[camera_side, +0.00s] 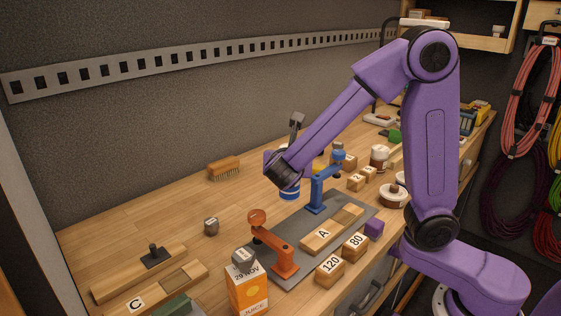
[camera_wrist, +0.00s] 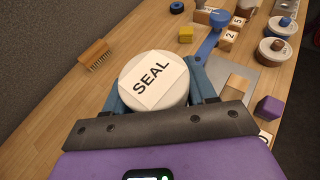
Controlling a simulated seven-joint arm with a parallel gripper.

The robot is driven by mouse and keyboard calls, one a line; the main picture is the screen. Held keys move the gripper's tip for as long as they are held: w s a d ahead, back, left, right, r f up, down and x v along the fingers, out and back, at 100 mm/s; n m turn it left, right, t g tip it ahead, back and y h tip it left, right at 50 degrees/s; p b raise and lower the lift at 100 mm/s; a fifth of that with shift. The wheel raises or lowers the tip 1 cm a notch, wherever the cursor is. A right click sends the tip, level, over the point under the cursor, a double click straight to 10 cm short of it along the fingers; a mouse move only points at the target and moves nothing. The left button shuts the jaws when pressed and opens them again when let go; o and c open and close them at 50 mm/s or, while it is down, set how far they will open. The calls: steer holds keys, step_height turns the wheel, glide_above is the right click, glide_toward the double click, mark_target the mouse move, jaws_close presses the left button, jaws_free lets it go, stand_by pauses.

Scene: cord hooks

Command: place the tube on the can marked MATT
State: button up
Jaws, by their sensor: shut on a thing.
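My gripper (camera_side: 288,178) is above the wooden bench left of the blue clamp. In the wrist view its blue fingers (camera_wrist: 158,90) are shut on either side of a round white-topped can (camera_wrist: 130,70) marked SEAL. I cannot read MATT on either. I cannot pick out the tube with certainty.
A grey plate (camera_side: 345,222) carries an orange clamp (camera_side: 284,262) and a blue clamp (camera_side: 318,190). Blocks marked A, 120 and 80 (camera_side: 355,244) lie nearby. A juice carton (camera_side: 246,290) stands in front.

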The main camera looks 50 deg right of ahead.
steer(key=shift+s+r, duration=0.15)
steer(key=shift+s, duration=0.2)
steer(key=d+r+m+g+h, duration=0.2)
steer(key=d+r+m+g, duration=0.15)
steer(key=d, duration=0.65)
steer(key=d+r+m+g+h, duration=0.1)
steer(key=d+r+m+g, duration=0.2)
steer(key=d, duration=0.8)
steer(key=s+d+r+m+g, duration=0.25)
steer(key=s+d+g, duration=0.2)
steer(key=d, duration=0.35)
steer(key=s+d+r+m+g, duration=0.1)
steer(key=s+d+m+g, duration=0.2)
steer(key=s+d, duration=0.4)
steer(key=shift+y, duration=0.4)
steer(key=shift+w+d+f, duration=1.8)
steer(key=shift+f, duration=0.4)
steer(key=shift+w+d+f, duration=1.75)
steer(key=shift+d+f, duration=0.1)
steer(key=shift+f, duration=0.35)
steer(key=shift+w+d+f, duration=1.8)
steer(key=shift+f, duration=0.4)
steer(key=shift+f, duration=0.15)
